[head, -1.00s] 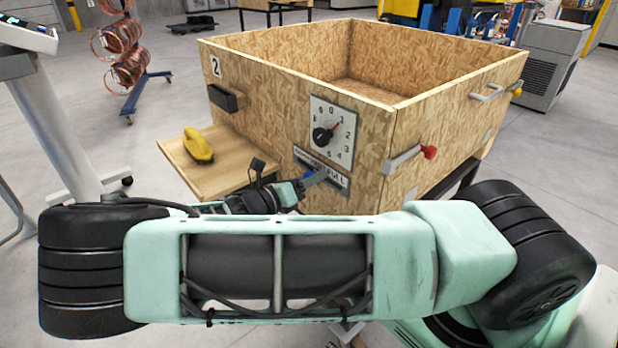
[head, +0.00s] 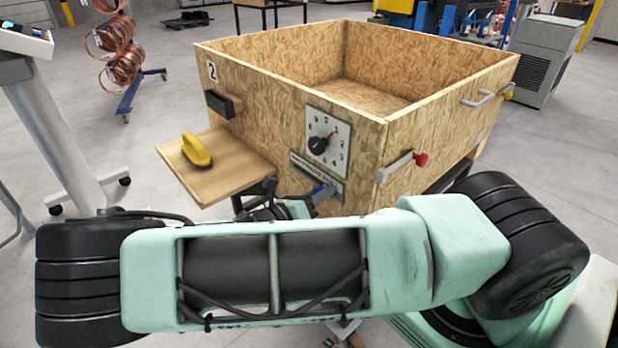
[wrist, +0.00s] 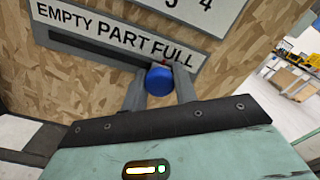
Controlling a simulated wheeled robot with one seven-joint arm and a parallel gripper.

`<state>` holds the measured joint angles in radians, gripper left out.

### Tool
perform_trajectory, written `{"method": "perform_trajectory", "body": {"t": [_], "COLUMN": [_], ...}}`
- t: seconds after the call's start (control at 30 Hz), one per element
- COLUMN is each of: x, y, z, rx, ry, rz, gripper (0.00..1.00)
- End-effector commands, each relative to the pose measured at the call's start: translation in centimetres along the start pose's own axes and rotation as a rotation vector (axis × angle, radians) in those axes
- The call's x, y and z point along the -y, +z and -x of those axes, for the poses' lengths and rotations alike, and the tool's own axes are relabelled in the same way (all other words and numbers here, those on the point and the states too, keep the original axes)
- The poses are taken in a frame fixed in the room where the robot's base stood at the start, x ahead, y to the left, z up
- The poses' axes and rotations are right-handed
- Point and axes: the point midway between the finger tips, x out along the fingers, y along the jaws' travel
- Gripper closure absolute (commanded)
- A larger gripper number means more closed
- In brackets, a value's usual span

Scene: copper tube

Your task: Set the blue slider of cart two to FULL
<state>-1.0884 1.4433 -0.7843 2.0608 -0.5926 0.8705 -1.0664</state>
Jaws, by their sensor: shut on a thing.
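The blue slider (wrist: 160,80) is a round knob on a slot under a label plate (wrist: 115,30) reading EMPTY, PART, FULL. My gripper (wrist: 160,90) is shut on the knob, with one grey finger on each side.
A dial (head: 328,142) with a black knob sits just above the plate. A side shelf (head: 235,180) with a yellow handle (head: 197,150) juts out at the left. A red-tipped lever (head: 405,164) is on the right side.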

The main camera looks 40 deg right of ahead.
Motion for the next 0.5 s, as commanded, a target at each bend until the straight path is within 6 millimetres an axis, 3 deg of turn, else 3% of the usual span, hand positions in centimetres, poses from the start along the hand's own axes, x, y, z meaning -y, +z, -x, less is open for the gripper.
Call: {"method": "perform_trajectory", "body": {"t": [0.1,0.43,0.47,0.5], "x": [1.09,1.33,1.34,1.35], "y": [-0.48,-0.99,-1.00,-0.99], "z": [0.10,0.09,0.09,0.08], "rx": [0.000,-0.001,-0.001,-0.001], "ry": [0.003,-0.002,-0.002,-0.002], "rz": [0.002,0.002,0.002,0.002], "gripper": [1.00,1.00,0.66,0.55]}}
